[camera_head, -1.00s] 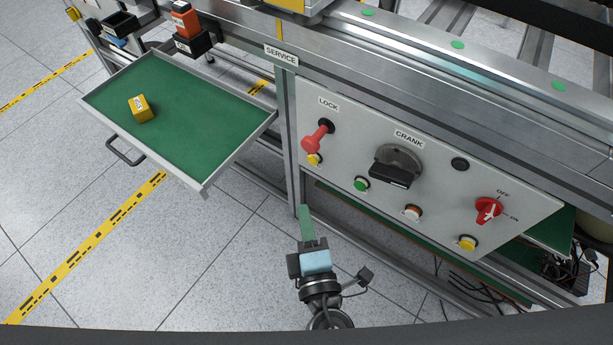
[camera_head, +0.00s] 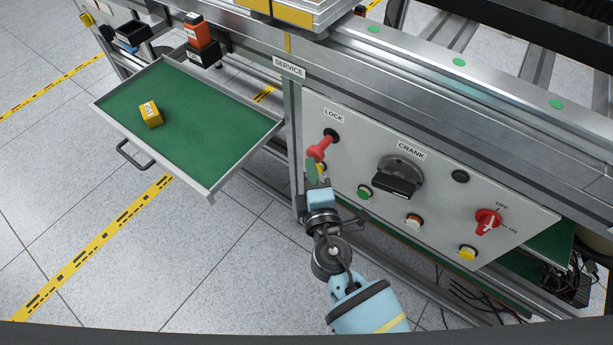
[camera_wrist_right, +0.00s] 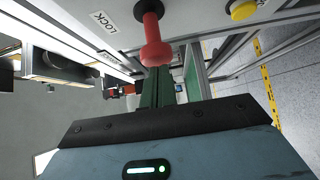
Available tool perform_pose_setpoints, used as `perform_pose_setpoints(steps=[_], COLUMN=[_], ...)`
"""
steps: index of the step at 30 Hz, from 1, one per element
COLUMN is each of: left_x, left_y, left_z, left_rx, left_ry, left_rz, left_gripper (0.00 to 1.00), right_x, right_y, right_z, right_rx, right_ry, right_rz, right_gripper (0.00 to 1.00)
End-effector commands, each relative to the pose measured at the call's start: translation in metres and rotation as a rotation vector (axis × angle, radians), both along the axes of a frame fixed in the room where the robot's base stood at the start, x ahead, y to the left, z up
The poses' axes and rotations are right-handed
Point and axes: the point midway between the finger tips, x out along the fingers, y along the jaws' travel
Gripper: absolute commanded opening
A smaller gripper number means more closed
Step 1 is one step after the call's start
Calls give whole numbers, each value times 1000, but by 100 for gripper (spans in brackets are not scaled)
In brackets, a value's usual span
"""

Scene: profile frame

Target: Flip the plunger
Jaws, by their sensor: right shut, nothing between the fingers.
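The red plunger (camera_head: 320,148) sticks out of the panel under the LOCK label, its knob slanting down and left. It also shows in the right wrist view (camera_wrist_right: 153,38), at top centre. My right gripper (camera_head: 312,166) is shut and empty, its green fingers just below the plunger's knob. In the right wrist view the fingertips (camera_wrist_right: 157,76) sit directly behind the red knob in the picture; I cannot tell whether they touch it. My left gripper is in neither view.
The grey panel (camera_head: 436,221) also carries a black crank (camera_head: 398,178), a red switch (camera_head: 487,221) and several push buttons. An open green drawer (camera_head: 205,125) with a yellow box (camera_head: 151,114) stands at left. Floor in front is clear.

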Motion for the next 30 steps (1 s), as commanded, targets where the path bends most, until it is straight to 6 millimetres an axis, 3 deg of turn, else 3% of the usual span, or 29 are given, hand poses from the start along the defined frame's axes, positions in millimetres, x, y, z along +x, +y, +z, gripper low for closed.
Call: perform_pose_setpoints(steps=[10, 19, 30], left_x=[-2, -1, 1], left_y=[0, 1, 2], left_z=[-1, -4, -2], left_rx=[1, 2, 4], left_ry=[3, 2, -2], left_rz=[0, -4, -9], left_gripper=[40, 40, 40], right_x=[2, 30, 32], right_y=[-2, -23, -25], right_z=[0, -1, 2], right_rx=[-1, -1, -2], right_ry=[0, 0, -3], right_rz=[-1, -3, -9], right_gripper=[0, 0, 0])
